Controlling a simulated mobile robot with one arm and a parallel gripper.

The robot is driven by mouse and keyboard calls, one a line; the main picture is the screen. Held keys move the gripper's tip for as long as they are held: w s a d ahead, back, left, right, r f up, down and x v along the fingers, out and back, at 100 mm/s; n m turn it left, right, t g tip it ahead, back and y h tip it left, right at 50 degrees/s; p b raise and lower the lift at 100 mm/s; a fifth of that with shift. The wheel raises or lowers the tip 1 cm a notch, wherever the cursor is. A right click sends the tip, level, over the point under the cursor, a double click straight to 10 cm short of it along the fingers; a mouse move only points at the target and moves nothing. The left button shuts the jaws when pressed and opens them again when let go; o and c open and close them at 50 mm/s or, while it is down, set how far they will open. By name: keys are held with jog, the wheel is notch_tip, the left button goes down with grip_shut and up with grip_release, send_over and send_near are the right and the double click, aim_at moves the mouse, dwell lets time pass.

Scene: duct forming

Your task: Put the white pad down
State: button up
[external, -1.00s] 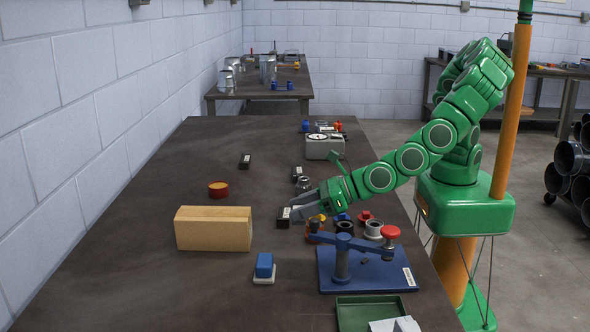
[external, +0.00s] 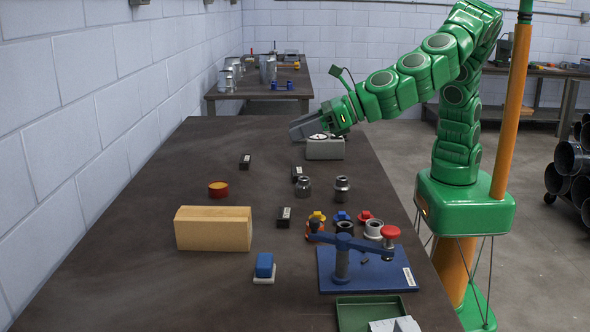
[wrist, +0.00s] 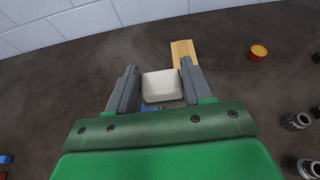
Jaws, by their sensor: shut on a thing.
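The white pad (wrist: 162,86) sits between the two grey fingers of my gripper (wrist: 161,82) in the wrist view. My gripper is shut on it. The pad is hidden there by the fingers. A bit of blue shows just below the pad in the wrist view; I cannot tell what it belongs to.
A tan block (external: 213,229), a red tin (external: 218,189) and a blue block on a white base (external: 264,267) stand at left. Several fittings and a blue fixture (external: 368,268) line the right. A green tray (external: 370,311) is nearest. The left strip is clear.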

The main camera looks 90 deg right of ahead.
jog(key=shift+r, duration=0.65)
jog(key=shift+w+d, duration=0.15)
jog(key=w+d+n+g+y, duration=0.1)
jog(key=w+d+n+y, duration=0.35)
jog(key=w+d, duration=1.4)
jog(key=s+d+n+g+y, duration=0.2)
jog(key=s+d, duration=0.1)
jog(key=d, duration=1.1)
jog(key=s+d+n+g+y, duration=0.1)
jog(key=s+d+n+y, duration=0.25)
jog(key=d, duration=0.95)
notch_tip(320, 180, down, 18)
jog(key=m, duration=0.1)
jog(key=w+f, duration=0.2)
jog(key=w, duration=0.2)
jog(key=w+f, duration=0.3)
jog(key=w, duration=0.1)
jog(key=w+f, duration=0.3)
jog(key=w, duration=0.1)
jog(key=shift+d, duration=0.25)
jog(key=shift+w+d+f, duration=0.1)
jog(key=shift+w+f, duration=0.9)
jog(key=shift+f, duration=1.5)
